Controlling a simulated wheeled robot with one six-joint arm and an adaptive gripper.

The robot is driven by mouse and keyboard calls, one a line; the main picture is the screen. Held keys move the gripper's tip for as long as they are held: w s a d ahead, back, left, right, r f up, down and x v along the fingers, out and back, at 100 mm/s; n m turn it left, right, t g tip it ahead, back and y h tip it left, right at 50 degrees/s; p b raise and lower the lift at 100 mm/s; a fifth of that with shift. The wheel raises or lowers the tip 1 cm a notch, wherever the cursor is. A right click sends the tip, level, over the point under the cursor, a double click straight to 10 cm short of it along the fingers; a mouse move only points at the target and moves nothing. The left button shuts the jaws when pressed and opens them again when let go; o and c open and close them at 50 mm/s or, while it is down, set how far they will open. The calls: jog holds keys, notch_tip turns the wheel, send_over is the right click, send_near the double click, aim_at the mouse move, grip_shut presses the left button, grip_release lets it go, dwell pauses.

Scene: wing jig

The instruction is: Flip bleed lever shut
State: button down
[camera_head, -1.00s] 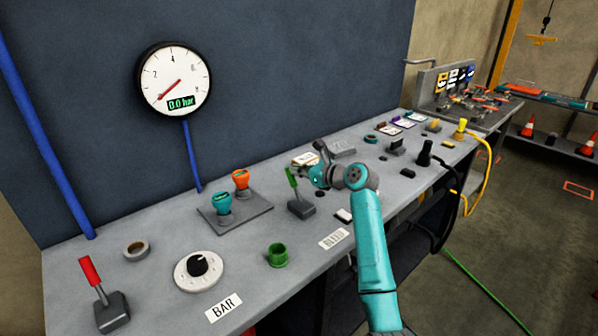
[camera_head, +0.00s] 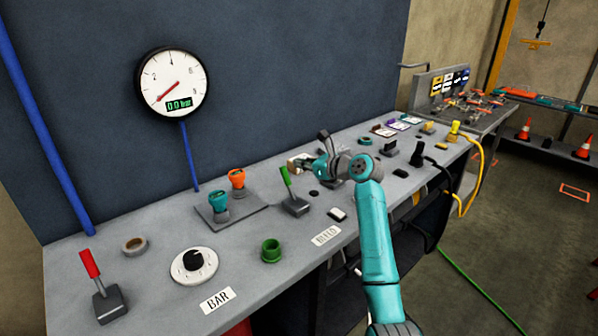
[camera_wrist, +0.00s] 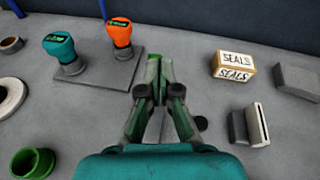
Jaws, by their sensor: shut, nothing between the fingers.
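The bleed lever has a green handle (camera_head: 286,178) on a dark base (camera_head: 295,206), behind the BLEED label (camera_head: 326,235). In the head view its handle stands up and leans to the left. My gripper (camera_head: 309,167) is just to the right of the handle, at about handle height. In the wrist view my gripper (camera_wrist: 157,73) is shut with its fingertips together. Green shows at the fingertips there, and I cannot tell lever from finger. Whether the fingers touch the handle is unclear.
Teal and orange knobs (camera_wrist: 63,50) (camera_wrist: 121,35) stand on a plate to the left. A SEALS box (camera_wrist: 233,68) and small blocks are at the right. A green cup (camera_head: 271,250), a dial (camera_head: 194,263) and a red lever (camera_head: 90,265) are further left. The gauge (camera_head: 174,82) reads 0.0 bar.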

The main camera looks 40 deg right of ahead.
notch_tip(320, 180, up, 8)
jog(key=s+d, duration=0.1)
jog(key=s, duration=0.1)
jog(key=shift+d+r, duration=0.15)
jog(key=shift+d, duration=0.05)
jog(key=shift+s, duration=0.15)
dwell(0.5)
